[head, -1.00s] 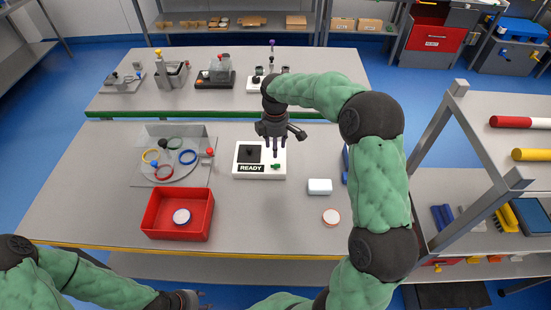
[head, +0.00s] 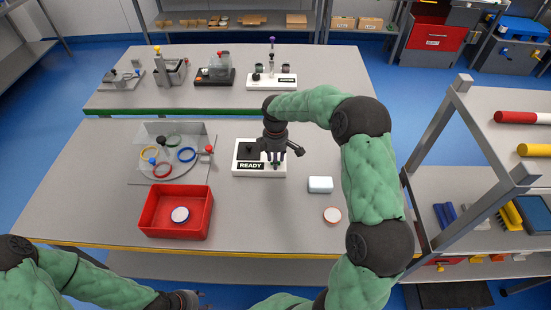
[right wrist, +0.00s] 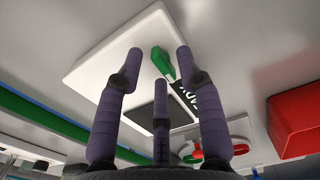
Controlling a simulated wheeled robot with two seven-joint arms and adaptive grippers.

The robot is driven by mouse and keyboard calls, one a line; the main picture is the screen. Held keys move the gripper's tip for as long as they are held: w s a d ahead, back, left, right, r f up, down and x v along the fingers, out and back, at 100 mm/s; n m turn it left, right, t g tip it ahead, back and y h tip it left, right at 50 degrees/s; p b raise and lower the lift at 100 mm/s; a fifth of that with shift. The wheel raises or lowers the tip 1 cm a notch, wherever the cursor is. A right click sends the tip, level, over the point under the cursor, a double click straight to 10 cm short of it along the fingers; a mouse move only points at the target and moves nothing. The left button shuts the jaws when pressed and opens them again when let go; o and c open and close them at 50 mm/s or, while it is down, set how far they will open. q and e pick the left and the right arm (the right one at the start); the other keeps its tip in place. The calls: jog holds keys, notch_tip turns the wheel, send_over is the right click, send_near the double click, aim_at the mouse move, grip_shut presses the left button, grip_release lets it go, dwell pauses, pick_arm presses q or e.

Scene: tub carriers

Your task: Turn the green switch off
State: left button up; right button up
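The green switch (right wrist: 163,62) is a small green lever on a white box (head: 240,171) with a black square and a READY label, on the near table. My right gripper (head: 276,162) is over the right part of the box, its fingers pointing down. In the right wrist view, the gripper (right wrist: 159,56) is open, with the green lever between its spread fingertips; whether they touch it is unclear. In the head view the fingers largely cover the switch. My left gripper (head: 184,300) shows only partly at the bottom edge, apparently away from the box.
A white block (head: 320,184) and a round orange-rimmed lid (head: 332,214) lie right of the box. A red tray (head: 165,233) stands front left. A stand with coloured rings (head: 187,154) is at left. The table's front middle is clear.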

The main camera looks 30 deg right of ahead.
grip_shut()
jog(key=shift+r+m, duration=0.1)
jog(key=shift+m, duration=0.2)
jog(key=m+p, duration=0.1)
jog(key=m, duration=0.1)
jog(key=shift+d+m, duration=0.1)
jog(key=shift+m, duration=0.3)
jog(key=m, duration=0.4)
jog(key=shift+m, duration=0.3)
jog(key=m, duration=0.4)
jog(key=shift+s+m+p, duration=0.15)
jog(key=shift+m+p, duration=0.15)
jog(key=m, duration=0.5)
jog(key=shift+s, duration=0.1)
jog(key=shift+m, duration=0.3)
